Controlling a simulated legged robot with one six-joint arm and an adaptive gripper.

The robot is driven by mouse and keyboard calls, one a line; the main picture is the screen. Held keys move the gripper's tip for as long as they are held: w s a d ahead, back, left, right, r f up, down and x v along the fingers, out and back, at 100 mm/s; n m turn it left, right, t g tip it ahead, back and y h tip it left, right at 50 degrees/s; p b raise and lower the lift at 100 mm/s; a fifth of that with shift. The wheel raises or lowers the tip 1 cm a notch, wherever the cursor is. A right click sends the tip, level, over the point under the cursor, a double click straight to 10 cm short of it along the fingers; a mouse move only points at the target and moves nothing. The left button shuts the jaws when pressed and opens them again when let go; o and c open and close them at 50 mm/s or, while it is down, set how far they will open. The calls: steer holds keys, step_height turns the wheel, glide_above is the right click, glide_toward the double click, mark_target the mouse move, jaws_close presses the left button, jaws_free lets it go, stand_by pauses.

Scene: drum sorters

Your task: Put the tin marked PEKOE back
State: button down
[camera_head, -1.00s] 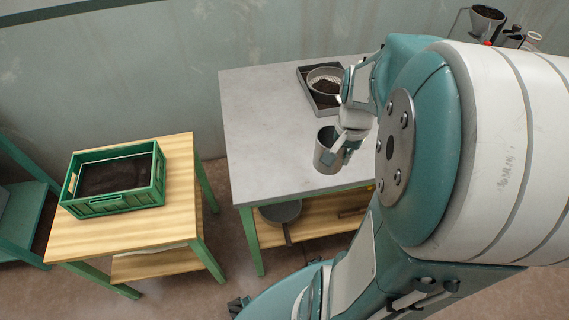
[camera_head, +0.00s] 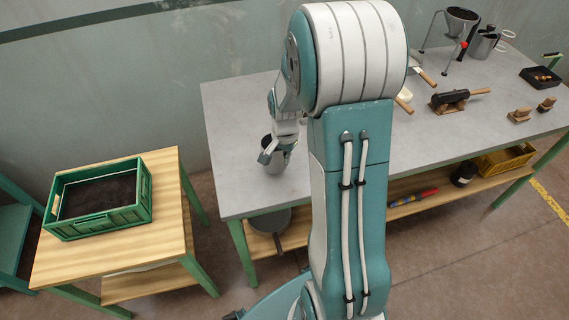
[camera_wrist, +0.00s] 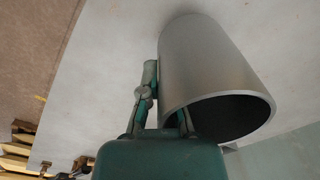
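A plain grey metal tin (camera_head: 283,157), open at one end, is in my gripper (camera_head: 268,153) over the left part of the grey-topped table (camera_head: 232,120). In the wrist view the tin (camera_wrist: 205,65) fills the upper middle, with its open mouth toward the camera and its inside dark. My gripper (camera_wrist: 166,90) is shut on the tin's wall near the rim, with one finger outside it. No lettering shows on the tin's visible side, so I cannot read PEKOE. I cannot tell whether its base touches the table.
A green crate (camera_head: 105,222) with dark contents stands on a small wooden table (camera_head: 172,205) at the left. A gap separates the tables. A funnel stand (camera_head: 462,22), a metal jug (camera_head: 483,44), a black tool (camera_head: 450,101) and a black tray (camera_head: 541,79) occupy the right. My arm hides the table's middle.

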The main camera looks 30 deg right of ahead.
mark_target(284, 168)
step_height(284, 168, down, 3)
steer(key=shift+r, duration=0.1)
steer(key=shift+a+f, duration=0.1)
steer(key=shift+f, duration=0.1)
steer(key=c, duration=0.8)
jaws_free()
